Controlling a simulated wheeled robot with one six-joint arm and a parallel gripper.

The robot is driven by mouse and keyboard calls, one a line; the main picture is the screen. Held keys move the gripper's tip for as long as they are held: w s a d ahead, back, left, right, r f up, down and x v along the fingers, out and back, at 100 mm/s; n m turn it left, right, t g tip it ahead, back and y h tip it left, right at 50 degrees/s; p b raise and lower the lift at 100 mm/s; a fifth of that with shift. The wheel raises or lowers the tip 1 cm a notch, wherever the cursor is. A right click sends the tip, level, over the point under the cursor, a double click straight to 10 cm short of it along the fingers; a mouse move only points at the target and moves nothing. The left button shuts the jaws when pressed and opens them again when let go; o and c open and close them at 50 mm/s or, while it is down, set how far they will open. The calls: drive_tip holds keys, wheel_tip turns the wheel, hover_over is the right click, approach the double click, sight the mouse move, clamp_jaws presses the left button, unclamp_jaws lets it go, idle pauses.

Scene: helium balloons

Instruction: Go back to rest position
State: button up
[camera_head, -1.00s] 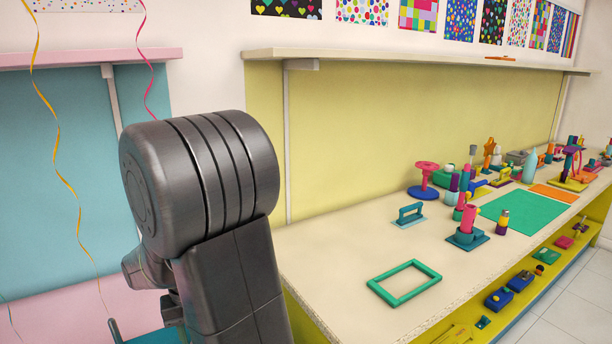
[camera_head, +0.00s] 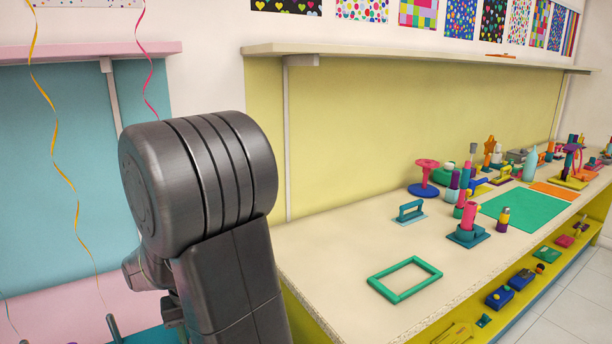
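My arm's dark grey links fill the lower left middle of the head view, with a large round joint at the top. My gripper is not in view; the arm's far end is hidden behind the links or below the picture edge. A yellow ribbon (camera_head: 62,165) and a pink ribbon (camera_head: 146,62) hang down left of my arm. The balloons they may belong to are out of the picture.
A cream worktop (camera_head: 330,255) right of my arm holds a green frame (camera_head: 404,279), a teal handle block (camera_head: 410,212), a green mat (camera_head: 522,209) and several colourful parts. A yellow shelf (camera_head: 540,285) lies below. Upright dark pegs (camera_head: 113,326) show at bottom left.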

drive_tip(key=shift+m, duration=1.6)
wheel_tip(320, 180, up, 8)
drive_tip(key=p, duration=0.5)
drive_tip(key=shift+p, duration=0.35)
wheel_tip(320, 180, down, 9)
drive_tip(key=b, duration=0.7)
drive_tip(key=shift+r, duration=0.2)
drive_tip(key=shift+r+m, duration=0.35)
drive_tip(key=shift+m, duration=0.25)
drive_tip(key=m, duration=0.6)
drive_tip(key=shift+b, duration=0.3)
drive_tip(key=shift+r, duration=0.1)
